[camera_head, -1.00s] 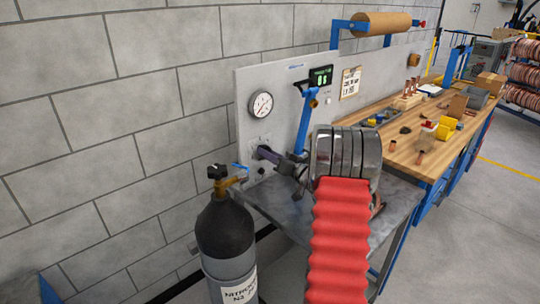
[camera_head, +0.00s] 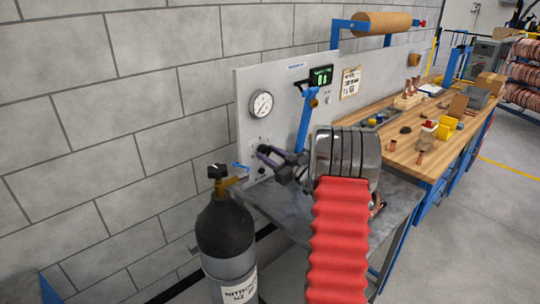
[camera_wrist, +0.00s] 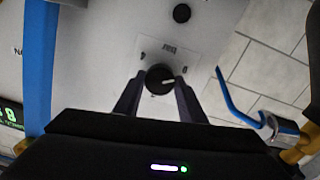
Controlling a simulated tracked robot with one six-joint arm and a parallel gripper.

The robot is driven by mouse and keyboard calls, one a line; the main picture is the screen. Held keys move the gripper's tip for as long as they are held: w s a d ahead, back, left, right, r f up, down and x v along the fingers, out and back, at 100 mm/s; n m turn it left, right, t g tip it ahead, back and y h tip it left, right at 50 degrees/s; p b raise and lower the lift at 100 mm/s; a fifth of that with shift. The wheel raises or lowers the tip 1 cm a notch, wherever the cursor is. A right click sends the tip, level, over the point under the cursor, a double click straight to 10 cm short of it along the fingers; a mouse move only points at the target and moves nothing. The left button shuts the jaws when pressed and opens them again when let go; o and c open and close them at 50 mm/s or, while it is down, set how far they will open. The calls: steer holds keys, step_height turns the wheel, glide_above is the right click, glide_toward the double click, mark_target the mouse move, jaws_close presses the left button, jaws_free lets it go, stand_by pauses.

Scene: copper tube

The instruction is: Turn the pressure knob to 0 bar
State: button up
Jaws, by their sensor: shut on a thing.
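The pressure knob (camera_wrist: 160,78) is round and black with a white mark, set on the grey panel (camera_wrist: 85,60). In the wrist view the white mark points right, tilted slightly up in the picture. My gripper (camera_wrist: 160,84) has one finger on each side of the knob and is shut on it. In the head view my gripper (camera_head: 267,151) reaches left to the panel and hides most of the knob. A round dial gauge (camera_head: 261,104) is above it. A green digital display (camera_head: 320,76) is at upper right; its digits are too small to read surely.
A second black knob (camera_wrist: 181,13) is on the panel below the gripped one. A blue hose (camera_wrist: 236,98) is close to the right finger in the wrist view. A dark gas cylinder (camera_head: 225,230) stands at left, and a blue post (camera_head: 302,128) rises at right.

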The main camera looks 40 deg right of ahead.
steer(key=shift+a+f, duration=0.15)
steer(key=shift+f, duration=0.3)
steer(key=o, duration=0.8)
steer(key=shift+o, duration=1.4)
steer(key=shift+r, duration=0.3)
steer(key=s, duration=1.3)
steer(key=shift+s, duration=0.4)
